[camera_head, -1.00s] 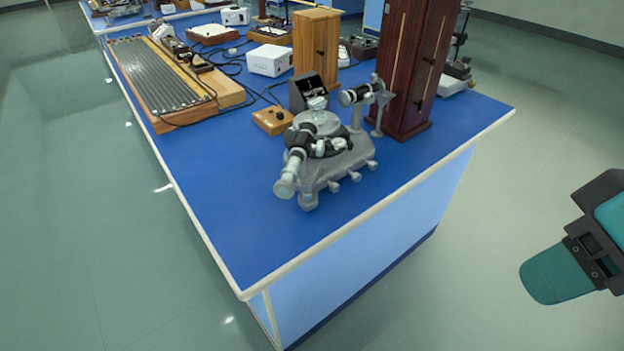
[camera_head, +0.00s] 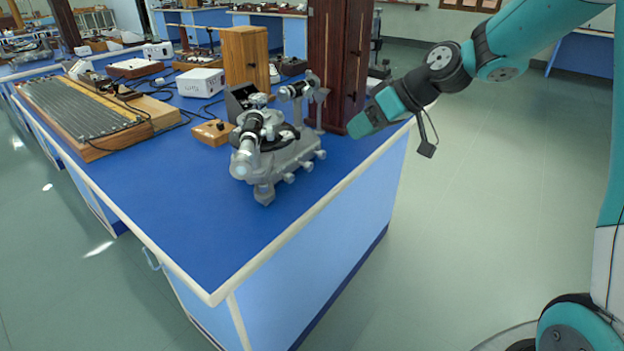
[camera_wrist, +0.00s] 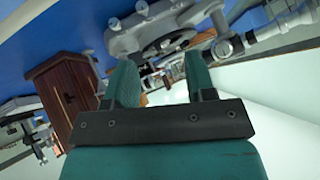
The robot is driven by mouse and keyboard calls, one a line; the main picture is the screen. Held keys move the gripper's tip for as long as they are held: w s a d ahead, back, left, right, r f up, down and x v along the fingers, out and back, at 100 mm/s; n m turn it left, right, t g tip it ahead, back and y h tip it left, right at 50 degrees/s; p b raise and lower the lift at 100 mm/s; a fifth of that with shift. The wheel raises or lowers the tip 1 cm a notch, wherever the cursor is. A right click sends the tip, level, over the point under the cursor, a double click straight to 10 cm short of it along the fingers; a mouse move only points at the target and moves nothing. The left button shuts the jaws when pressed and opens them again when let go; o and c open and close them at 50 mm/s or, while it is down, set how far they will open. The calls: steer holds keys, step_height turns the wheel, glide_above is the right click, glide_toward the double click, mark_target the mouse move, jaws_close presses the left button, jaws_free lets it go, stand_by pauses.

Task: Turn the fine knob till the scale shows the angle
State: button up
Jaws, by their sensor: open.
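The grey spectrometer (camera_head: 275,155) stands on the blue bench top, its telescope tube (camera_head: 245,155) towards the near side. Small knobs (camera_head: 306,166) stick out along the right side of its base. The single fine knob and the angle scale are too small to tell apart. My gripper (camera_head: 368,121) is in the air near the bench's right edge, to the right of the spectrometer and apart from it. In the wrist view my gripper (camera_wrist: 160,75) has its two teal fingers spread with nothing held between them. The spectrometer (camera_wrist: 150,30) shows beyond the fingertips there.
A tall dark wooden cabinet (camera_head: 336,60) stands close behind my gripper and also shows in the wrist view (camera_wrist: 62,90). A small wooden box (camera_head: 212,132), a white box (camera_head: 201,82) and a ridged board (camera_head: 80,115) lie left and behind. The near bench top (camera_head: 190,225) is clear.

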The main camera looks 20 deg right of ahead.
steer(key=w+d+f, duration=0.2)
glide_toward(311, 165)
steer(key=shift+t, duration=0.3)
steer(key=x, duration=0.9)
steer(key=shift+s+f, duration=0.15)
steer(key=c, duration=0.9)
